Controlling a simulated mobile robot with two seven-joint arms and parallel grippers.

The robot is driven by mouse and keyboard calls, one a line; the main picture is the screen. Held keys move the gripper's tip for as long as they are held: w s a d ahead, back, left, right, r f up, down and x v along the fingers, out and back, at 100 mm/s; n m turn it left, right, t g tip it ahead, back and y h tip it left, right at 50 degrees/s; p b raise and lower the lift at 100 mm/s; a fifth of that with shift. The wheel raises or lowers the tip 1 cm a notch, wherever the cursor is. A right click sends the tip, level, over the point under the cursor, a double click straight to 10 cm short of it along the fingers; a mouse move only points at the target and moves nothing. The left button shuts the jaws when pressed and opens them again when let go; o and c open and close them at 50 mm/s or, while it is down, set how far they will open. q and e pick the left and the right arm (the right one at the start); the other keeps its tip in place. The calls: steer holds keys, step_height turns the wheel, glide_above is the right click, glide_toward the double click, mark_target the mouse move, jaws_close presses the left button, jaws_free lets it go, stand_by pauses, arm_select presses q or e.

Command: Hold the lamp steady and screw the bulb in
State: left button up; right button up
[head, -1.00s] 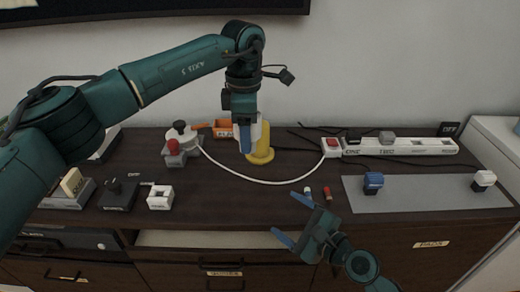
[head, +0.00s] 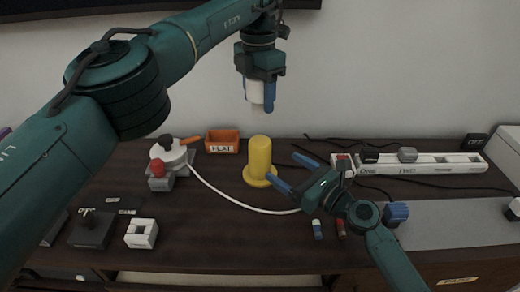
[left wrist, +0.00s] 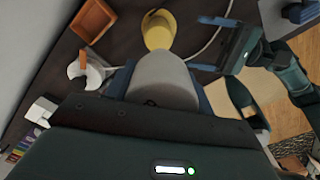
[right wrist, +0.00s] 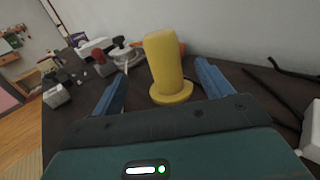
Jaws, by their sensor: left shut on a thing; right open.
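A yellow upright post on a round flange (head: 258,160), perhaps the lamp, stands on the dark cabinet top. It also shows in the right wrist view (right wrist: 164,65) and the left wrist view (left wrist: 158,30). My left gripper (head: 262,96) is shut on a pale rounded piece (head: 253,91), probably the bulb, and holds it in the air above the post. The piece fills the jaws in the left wrist view (left wrist: 163,80). My right gripper (head: 292,173) is open and empty, low beside the post, fingers pointing at it. The post shows between these fingers, apart from them.
An orange tray (head: 222,141) is at the back. A white round device (head: 168,153) with a white cord (head: 232,200) is left. A white power strip (head: 430,163) is right, near a blue block (head: 396,212). Two small cylinders (head: 317,228) (head: 341,228) lie near the front.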

mark_target(254, 146)
arm_select(q)
steer(key=shift+w, duration=0.45)
arm_select(e)
steer(key=shift+w, duration=0.45)
arm_select(q)
steer(key=shift+s+r, duration=0.1)
steer(key=shift+s, duration=0.15)
arm_select(e)
steer(key=shift+s+r, duration=0.1)
steer(key=shift+s, duration=0.1)
steer(key=x, duration=1.2)
steer(key=c, duration=1.5)
arm_select(q)
steer(key=shift+f, duration=2.5)
arm_select(e)
steer(key=shift+o, duration=0.2)
